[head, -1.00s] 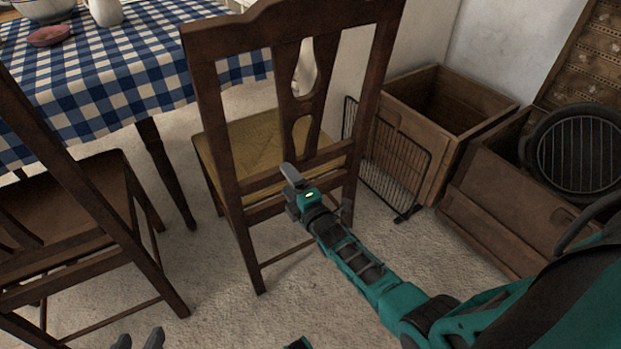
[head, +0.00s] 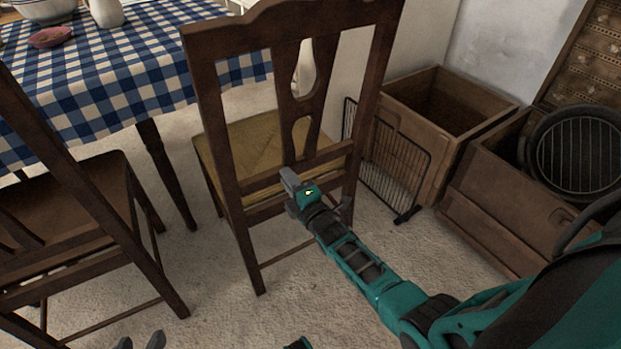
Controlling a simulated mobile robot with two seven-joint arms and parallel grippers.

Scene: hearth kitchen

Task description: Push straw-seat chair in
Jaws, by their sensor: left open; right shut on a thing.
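The straw-seat chair (head: 228,110) stands upright in the middle of the head view, its dark wooden back towards me. Its woven straw seat (head: 258,140) shows behind the back slats. The checked-cloth table (head: 130,70) is beyond it to the left, and the chair stands apart from the table leg. My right gripper (head: 291,190) is at the chair's lower back rail and shut on it. The fingertips are partly hidden by the gripper body. My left gripper (head: 141,343) is low at the bottom edge, open and empty, with only its fingertips showing.
A second wooden chair (head: 95,215) stands at the left, close to the straw-seat chair. Wooden crates (head: 450,150), a wire rack (head: 390,165) and a round grill pan (head: 580,150) are at the right. Bare carpet lies between the two chairs.

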